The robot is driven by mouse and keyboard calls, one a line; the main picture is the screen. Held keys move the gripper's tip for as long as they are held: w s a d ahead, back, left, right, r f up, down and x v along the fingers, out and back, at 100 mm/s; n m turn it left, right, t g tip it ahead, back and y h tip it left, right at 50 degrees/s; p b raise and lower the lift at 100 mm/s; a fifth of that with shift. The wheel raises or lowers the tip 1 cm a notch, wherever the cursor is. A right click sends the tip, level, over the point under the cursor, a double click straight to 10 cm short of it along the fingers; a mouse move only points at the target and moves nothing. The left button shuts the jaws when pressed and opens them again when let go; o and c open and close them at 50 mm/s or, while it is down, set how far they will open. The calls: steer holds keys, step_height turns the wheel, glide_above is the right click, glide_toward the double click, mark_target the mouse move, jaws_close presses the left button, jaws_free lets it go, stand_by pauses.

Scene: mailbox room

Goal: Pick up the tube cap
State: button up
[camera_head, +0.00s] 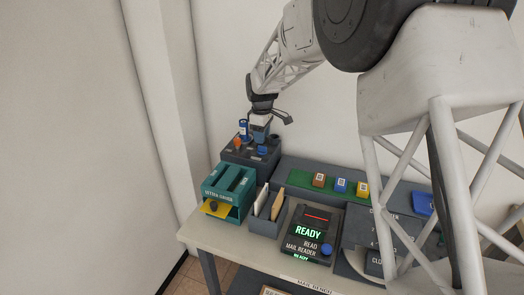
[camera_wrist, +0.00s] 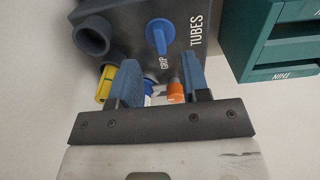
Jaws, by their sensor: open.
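The dark tube station (camera_head: 232,155) stands at the back left of the bench; its top with the word TUBES also shows in the wrist view (camera_wrist: 195,12). On it are an orange cap-like piece (camera_head: 237,142), a blue and white tube (camera_head: 243,127) and a blue knob (camera_head: 262,150) beside the word GRIP. Which piece is the tube cap is not certain. My gripper (camera_head: 260,134) is over the station. In the wrist view my gripper (camera_wrist: 160,75) is open, with the orange piece (camera_wrist: 175,92) and part of the blue and white tube (camera_wrist: 148,90) showing between its fingers.
A dark round socket (camera_wrist: 93,36) and a yellow piece (camera_wrist: 104,85) are left of the fingers. A teal sorter (camera_head: 229,188) stands in front of the station. A mail reader (camera_head: 307,232) showing READY and a green strip (camera_head: 300,179) with small boxes lie right.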

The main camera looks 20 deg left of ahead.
mark_target(262, 149)
steer(key=shift+f, duration=0.1)
steer(key=shift+f, duration=2.55)
jaws_close()
